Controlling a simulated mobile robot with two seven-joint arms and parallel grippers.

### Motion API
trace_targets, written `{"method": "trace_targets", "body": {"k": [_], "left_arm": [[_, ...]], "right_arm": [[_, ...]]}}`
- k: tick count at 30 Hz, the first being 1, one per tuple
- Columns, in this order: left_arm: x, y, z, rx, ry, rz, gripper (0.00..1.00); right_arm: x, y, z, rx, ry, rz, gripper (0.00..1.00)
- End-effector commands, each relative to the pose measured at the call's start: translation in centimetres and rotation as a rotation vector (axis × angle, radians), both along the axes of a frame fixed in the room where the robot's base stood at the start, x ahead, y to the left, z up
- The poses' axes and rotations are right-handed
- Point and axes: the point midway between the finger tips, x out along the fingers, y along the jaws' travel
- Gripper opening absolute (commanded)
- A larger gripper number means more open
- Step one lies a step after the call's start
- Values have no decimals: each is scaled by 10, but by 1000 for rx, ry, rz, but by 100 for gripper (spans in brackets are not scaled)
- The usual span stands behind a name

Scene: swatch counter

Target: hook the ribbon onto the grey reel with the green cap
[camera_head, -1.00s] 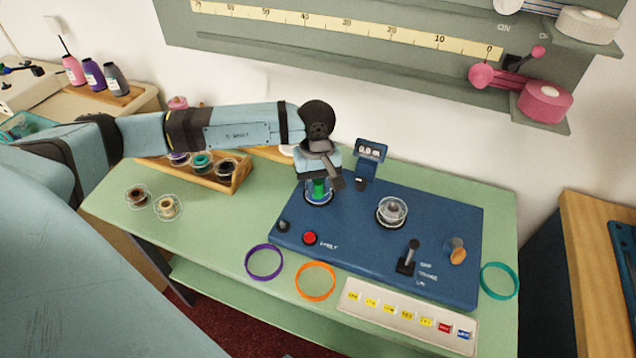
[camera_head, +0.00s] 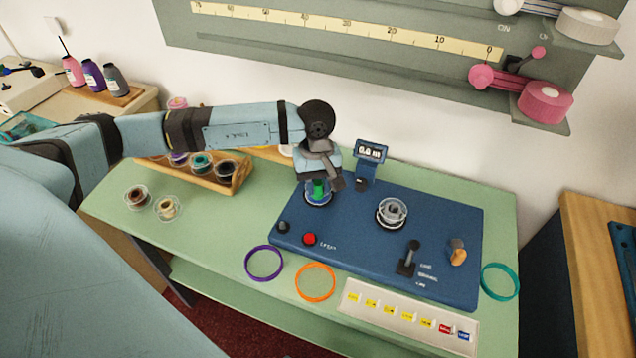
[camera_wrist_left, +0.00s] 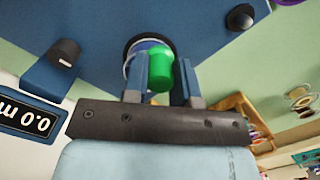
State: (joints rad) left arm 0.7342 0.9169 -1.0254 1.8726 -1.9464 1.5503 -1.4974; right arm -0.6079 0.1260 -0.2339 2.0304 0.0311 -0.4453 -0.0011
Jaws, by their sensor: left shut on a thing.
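A green cap (camera_head: 319,189) stands on a clear-flanged reel (camera_head: 316,203) at the left of the blue machine. My left gripper (camera_head: 320,179) points down over it, shut on the green cap. In the left wrist view the green cap (camera_wrist_left: 160,72) shows between the two fingers, and a blue and white round part lies just beyond it. My gripper hides part of the reel. A second clear reel with a grey hub (camera_head: 392,211) sits on the machine's right half, apart from my gripper. I cannot make out a ribbon at either reel. My right gripper is not in view.
The blue machine (camera_head: 350,240) carries a display (camera_head: 370,151), a red button (camera_head: 309,239), a black lever (camera_head: 409,257) and an orange knob (camera_head: 458,251). Purple (camera_head: 264,263), orange (camera_head: 315,282) and teal (camera_head: 500,281) rings lie around it. A wooden spool rack (camera_head: 235,180) stands behind left.

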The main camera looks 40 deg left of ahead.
Motion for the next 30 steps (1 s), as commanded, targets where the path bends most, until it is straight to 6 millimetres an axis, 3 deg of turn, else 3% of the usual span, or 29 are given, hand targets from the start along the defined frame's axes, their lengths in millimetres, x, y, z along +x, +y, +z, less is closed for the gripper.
{"method": "trace_targets", "body": {"k": [15,30], "left_arm": [[1,0,44,0,-5,0,4],[2,-3,51,-2,-5,0,4]], "right_arm": [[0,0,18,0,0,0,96],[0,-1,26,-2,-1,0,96]]}}
